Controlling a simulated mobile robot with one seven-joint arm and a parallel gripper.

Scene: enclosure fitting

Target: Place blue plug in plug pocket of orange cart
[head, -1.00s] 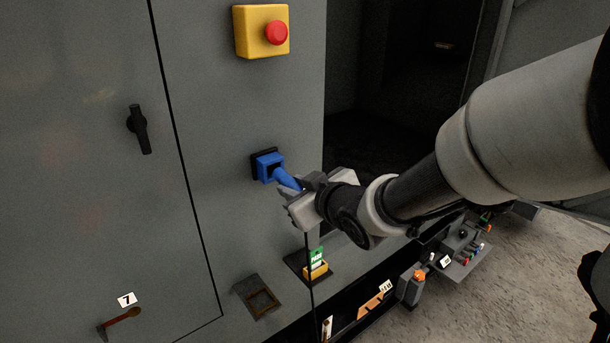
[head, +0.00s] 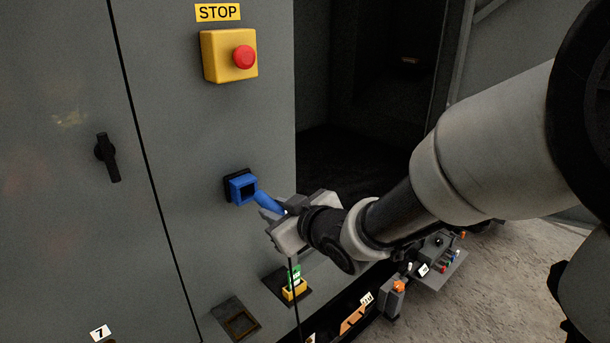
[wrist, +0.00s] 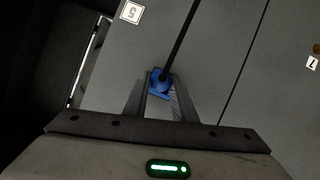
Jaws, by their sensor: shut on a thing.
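The blue plug (head: 268,203) is held between the fingers of my gripper (head: 276,212). It reaches up to the square blue socket (head: 242,188) on the grey cabinet face, and the two look in contact; I cannot tell how far in the plug sits. In the wrist view, blue (wrist: 159,83) shows between the fingertips of my gripper (wrist: 160,92), close to the cabinet. The fingers partly cover the plug. I cannot make out an orange cart or its plug pocket in either view.
A yellow box with a red stop button (head: 243,57) is above the socket. A black handle (head: 107,157) is on the left door. Below are a yellow-green item (head: 294,285) and a recessed frame (head: 237,320).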

